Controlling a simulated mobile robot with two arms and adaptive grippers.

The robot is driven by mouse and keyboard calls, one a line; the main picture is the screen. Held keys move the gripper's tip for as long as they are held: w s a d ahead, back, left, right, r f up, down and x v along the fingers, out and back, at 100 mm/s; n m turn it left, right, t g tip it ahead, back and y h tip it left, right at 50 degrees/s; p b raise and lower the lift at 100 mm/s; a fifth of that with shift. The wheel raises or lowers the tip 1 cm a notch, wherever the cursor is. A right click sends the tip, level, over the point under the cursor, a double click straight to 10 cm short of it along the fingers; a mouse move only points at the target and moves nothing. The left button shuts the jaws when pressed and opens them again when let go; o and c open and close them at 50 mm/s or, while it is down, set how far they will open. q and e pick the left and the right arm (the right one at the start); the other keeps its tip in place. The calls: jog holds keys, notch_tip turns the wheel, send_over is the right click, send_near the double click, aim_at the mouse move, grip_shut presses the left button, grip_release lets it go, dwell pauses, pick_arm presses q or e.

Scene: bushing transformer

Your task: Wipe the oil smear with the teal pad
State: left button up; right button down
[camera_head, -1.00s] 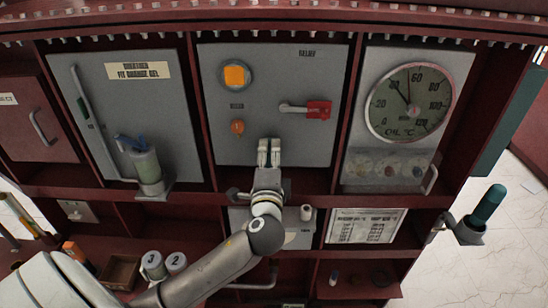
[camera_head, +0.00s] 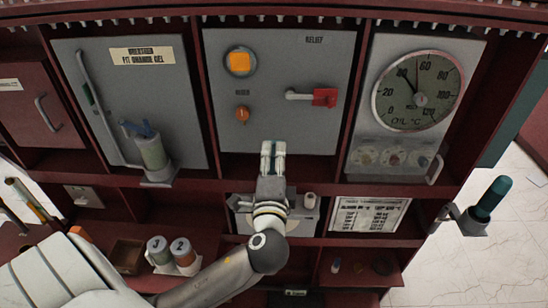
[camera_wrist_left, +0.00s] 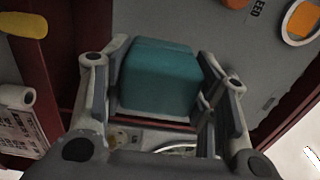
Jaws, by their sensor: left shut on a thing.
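The teal pad (camera_wrist_left: 160,78) is a teal block between the fingers of my left gripper (camera_head: 272,158). In the left wrist view the fingers stand on both sides of it. In the head view only a thin dark teal strip shows between the fingers. My left gripper is shut on the pad and points up in front of the lower part of the grey middle panel (camera_head: 290,120). I cannot tell whether the pad touches the panel. I cannot make out the oil smear in either view. My right gripper is not in view.
A round gauge (camera_head: 417,91) is at the right. A teal-topped cylinder (camera_head: 490,200) sits in a side holder. Two numbered canisters (camera_head: 160,250) stand lower left.

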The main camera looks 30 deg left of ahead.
aim_at(273, 167)
pick_arm(q)
jog(key=shift+v, duration=1.55)
jog(key=shift+a, duration=0.1)
